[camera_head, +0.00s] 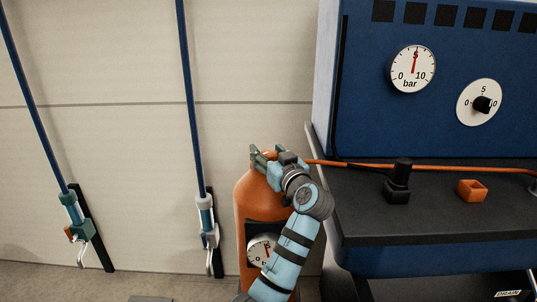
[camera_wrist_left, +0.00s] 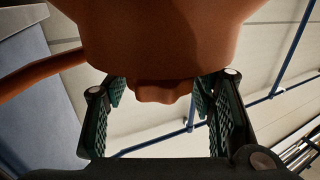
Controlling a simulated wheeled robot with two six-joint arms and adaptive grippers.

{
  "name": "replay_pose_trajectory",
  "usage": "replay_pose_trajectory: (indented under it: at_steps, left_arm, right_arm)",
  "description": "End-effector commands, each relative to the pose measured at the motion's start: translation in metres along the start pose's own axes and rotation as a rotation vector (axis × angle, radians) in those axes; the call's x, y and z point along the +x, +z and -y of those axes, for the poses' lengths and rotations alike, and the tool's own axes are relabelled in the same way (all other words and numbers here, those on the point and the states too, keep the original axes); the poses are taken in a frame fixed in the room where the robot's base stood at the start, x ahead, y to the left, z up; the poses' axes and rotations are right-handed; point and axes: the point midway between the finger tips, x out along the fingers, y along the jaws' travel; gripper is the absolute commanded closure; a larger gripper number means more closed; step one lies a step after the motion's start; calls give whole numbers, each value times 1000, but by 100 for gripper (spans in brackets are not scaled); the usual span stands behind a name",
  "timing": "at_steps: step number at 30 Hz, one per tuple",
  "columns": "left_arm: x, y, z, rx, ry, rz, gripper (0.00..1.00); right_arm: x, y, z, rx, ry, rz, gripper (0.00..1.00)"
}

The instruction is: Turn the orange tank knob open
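The orange tank (camera_head: 255,203) stands upright on the floor against the wall, left of the blue console, with a round white gauge on its front. My left gripper (camera_head: 263,154) is at the top of the tank, and its hand and arm hide much of the top and right side. In the left wrist view the tank (camera_wrist_left: 160,35) fills the top of the picture. The small orange knob (camera_wrist_left: 163,91) projects from it between the gripper's two green pads (camera_wrist_left: 163,100). The fingers are apart on either side of the knob, with a gap showing at least on the left. My right gripper is not in view.
An orange hose (camera_head: 400,167) runs from the tank top over the console's dark shelf (camera_head: 440,210). A black fitting (camera_head: 398,185) and a small orange open box (camera_head: 471,190) sit there. Two blue pipes with valves (camera_head: 208,222) stand along the wall to the left.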

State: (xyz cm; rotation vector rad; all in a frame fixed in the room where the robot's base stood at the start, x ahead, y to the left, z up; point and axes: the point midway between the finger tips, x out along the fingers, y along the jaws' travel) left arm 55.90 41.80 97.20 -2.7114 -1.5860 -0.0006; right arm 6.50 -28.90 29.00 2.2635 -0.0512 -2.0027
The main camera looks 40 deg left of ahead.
Motion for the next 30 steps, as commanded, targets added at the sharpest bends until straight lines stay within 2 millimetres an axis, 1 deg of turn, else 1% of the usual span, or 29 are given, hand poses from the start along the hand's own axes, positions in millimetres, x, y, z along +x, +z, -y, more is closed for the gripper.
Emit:
replay_pose_trajectory:
  at_steps: [10,13,18,21,24,30]
  left_arm:
    - [-2,0,0,0,1,1,40]
    - [-15,1,-1,-2,4,2,40]
    - [-53,1,-1,-3,3,4,40]
    - [-69,1,-1,-2,3,3,40]
    - [-75,0,0,0,0,1,40]
    - [-75,0,0,0,0,0,40]
  right_arm:
    - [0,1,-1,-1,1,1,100]
    - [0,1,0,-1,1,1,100]
    - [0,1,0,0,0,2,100]
    - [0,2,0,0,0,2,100]
    - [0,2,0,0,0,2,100]
    - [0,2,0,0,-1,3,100]
